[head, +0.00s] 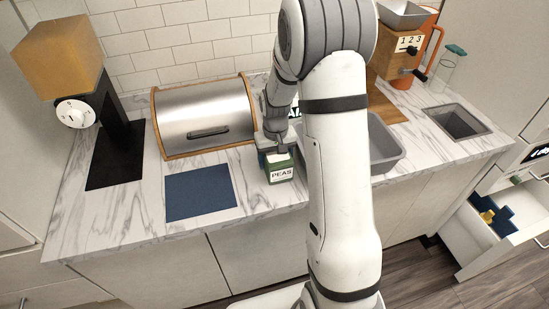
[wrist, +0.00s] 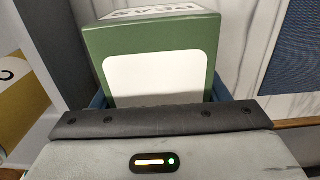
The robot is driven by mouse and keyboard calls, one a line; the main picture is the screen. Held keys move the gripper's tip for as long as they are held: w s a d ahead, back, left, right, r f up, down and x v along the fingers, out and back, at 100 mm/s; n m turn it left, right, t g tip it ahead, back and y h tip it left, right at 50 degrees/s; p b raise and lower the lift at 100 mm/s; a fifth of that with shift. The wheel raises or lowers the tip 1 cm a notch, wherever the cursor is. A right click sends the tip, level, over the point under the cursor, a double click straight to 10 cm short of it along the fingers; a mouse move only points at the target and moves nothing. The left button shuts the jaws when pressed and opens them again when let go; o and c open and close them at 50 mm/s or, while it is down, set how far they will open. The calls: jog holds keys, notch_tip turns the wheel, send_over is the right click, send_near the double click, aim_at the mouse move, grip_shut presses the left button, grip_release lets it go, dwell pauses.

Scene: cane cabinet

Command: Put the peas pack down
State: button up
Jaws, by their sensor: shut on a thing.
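The peas pack (head: 281,174) is a green box with a white label reading PEAS. My gripper (head: 275,152) is shut on it, at the front part of the marble counter, to the right of the blue mat (head: 200,192). In the wrist view the pack (wrist: 160,50) stands upright beyond the gripper's dark edge, with its white panel facing the camera. The fingertips are mostly hidden there. I cannot tell whether the pack's base touches the counter.
A steel bread box (head: 204,117) with wooden sides stands behind the mat. A grey tray (head: 384,150) is to the right, partly behind my arm. A wooden grinder (head: 396,62) and a sink (head: 457,121) are farther right. The blue mat is bare.

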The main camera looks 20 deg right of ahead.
jog(key=shift+f, duration=0.25)
jog(key=shift+f, duration=0.2)
jog(key=o, duration=1.3)
jog(key=shift+c, duration=0.2)
